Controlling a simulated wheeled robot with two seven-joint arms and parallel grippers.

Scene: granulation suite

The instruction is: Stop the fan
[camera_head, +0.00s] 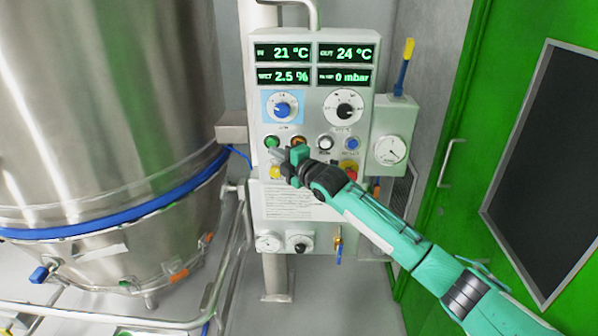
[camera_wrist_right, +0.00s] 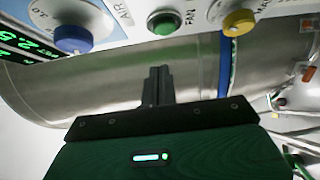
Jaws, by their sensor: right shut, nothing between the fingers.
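The control panel (camera_head: 312,110) stands upright with push buttons below its dials. The green button (camera_head: 272,142) is at the left of the button row; the right wrist view shows it (camera_wrist_right: 163,22) beside the label FAN. I cannot tell whether it is lit. A yellow knob (camera_head: 275,172) sits below it, also in the right wrist view (camera_wrist_right: 238,22). An orange button (camera_head: 298,140) is partly covered by my gripper. My right gripper (camera_head: 281,157) is shut and empty, close before the panel's left side; its fingertips (camera_wrist_right: 157,72) appear apart from the FAN button. My left gripper is not in view.
A blue knob (camera_head: 283,109) and a black knob (camera_head: 344,110) sit above the buttons. A red button (camera_head: 348,169) is lower right. A steel vessel (camera_head: 110,100) stands left, with pipe rails (camera_head: 110,318) below. A green door (camera_head: 450,130) is at right.

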